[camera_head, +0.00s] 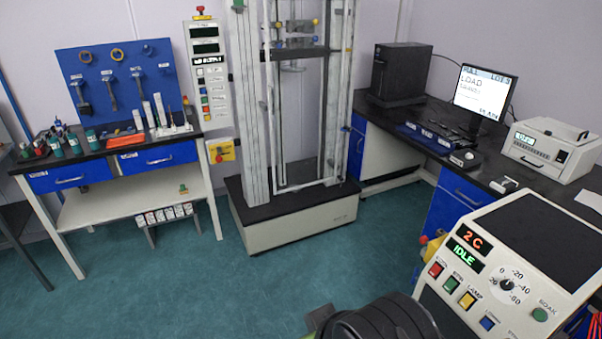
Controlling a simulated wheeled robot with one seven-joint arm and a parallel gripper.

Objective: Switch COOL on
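A white cabinet with a sloping control panel (485,278) stands at the lower right, partly cut off by the frame. Its red display (471,237) reads 2 C, and the green display (468,260) below reads IDLE. A row of switches runs under them: red (435,269), green (450,285), yellow (467,300) and blue (488,323). The yellow one's label looks like LAMP; the other labels are too small to read surely, so I cannot tell which is COOL. No gripper fingers show; only a dark part of my arm appears at the bottom centre.
A round dial (506,285) and a green SOAK button (539,314) sit right of the switches. A yellow and red stop button (433,246) is at the cabinet's left. A tall test frame (258,110) stands behind. The green floor between is clear.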

